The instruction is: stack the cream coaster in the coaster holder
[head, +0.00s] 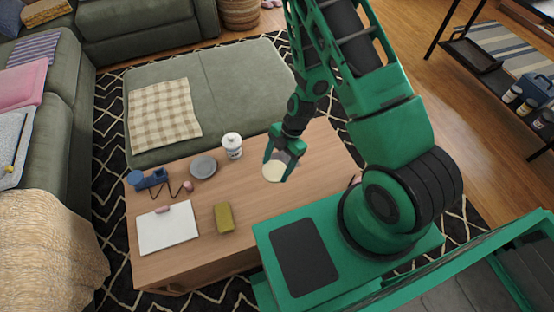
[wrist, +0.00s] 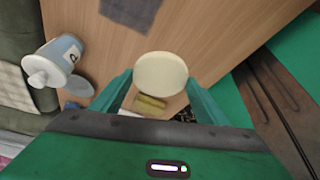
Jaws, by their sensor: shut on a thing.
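The cream coaster (head: 273,173) is a pale round disc at my gripper's tips, above the right part of the wooden table. In the wrist view the coaster (wrist: 161,73) sits between the two green fingers. My gripper (head: 279,164) is shut on it and points down. It also shows in the wrist view (wrist: 160,84). I cannot identify the coaster holder for certain. A round grey dish (head: 203,167) lies on the table left of the gripper, and a dark grey square patch (wrist: 128,12) shows at the top of the wrist view.
On the table (head: 268,203) stand a white lidded jar (head: 232,146), an olive block (head: 224,217), a white pad (head: 167,229) and a blue item (head: 150,179) with a cord. A green ottoman (head: 232,90) lies behind.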

